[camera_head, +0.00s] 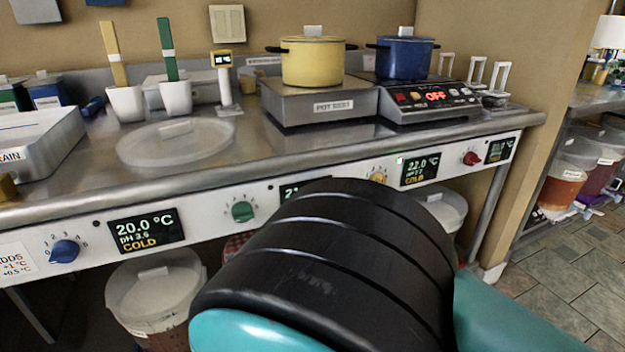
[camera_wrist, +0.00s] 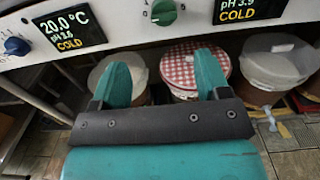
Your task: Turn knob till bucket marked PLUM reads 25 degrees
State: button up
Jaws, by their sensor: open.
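A control rail under the counter carries a blue knob (camera_head: 65,251), green knob (camera_head: 243,211), yellow knob (camera_head: 378,177) and red knob (camera_head: 471,158). The display (camera_head: 147,231) beside the blue knob reads 20.0 °C, COLD. The display beside the yellow knob (camera_head: 419,170) reads 22.0 °C, COLD. The green knob's display is mostly hidden by my arm; the red knob's is too small to read. Buckets stand below: a white-lidded one (camera_head: 155,291), a red-checked one (camera_wrist: 194,66) and another pale-lidded one (camera_wrist: 278,60). No PLUM mark is legible. My gripper (camera_wrist: 160,62) is open and empty, below the green knob (camera_wrist: 163,12).
A card (camera_head: 16,264) left of the blue knob shows "ADDS" with +1 °C and +0.5 °C. The steel counter (camera_head: 262,153) holds a yellow pot (camera_head: 312,63), a blue pot (camera_head: 404,58) and a clear lid (camera_head: 175,143). Tiled floor (camera_head: 560,285) is open at the right.

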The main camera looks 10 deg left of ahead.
aim_at(244, 216)
jog(key=p+x, duration=0.8)
jog(key=x, duration=0.1)
jog(key=p+x, duration=0.4)
jog(key=shift+w+d, duration=0.15)
jog(key=shift+w, duration=0.15)
jog(key=c, duration=0.9)
